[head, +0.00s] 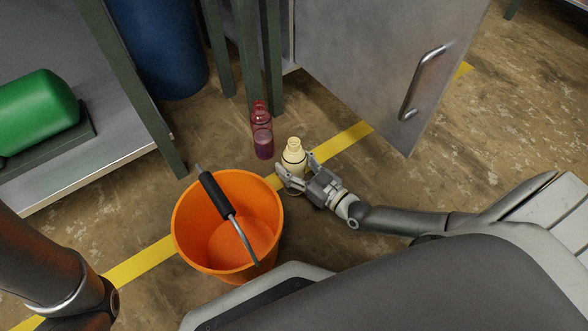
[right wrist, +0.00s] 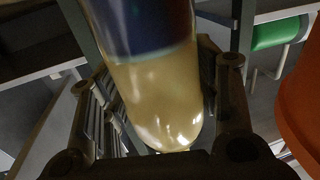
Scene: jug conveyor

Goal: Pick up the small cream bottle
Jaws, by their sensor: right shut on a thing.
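The small cream bottle (head: 293,151) shows upright in the head view, behind and to the right of the orange bucket. My right gripper (head: 296,167) is shut around its body, and the fingers hide its lower part. I cannot tell if its base touches the floor. In the right wrist view the bottle (right wrist: 155,100) fills the space between the fingers, with cream in its rounded near end and a clear part beyond showing dark blue. My left gripper is out of view.
An orange bucket (head: 188,242) with a black-grip handle stands close left of my right gripper. A grey cabinet (head: 365,55), a blue barrel (head: 160,50) and a metal shelf (head: 60,185) bound the floor.

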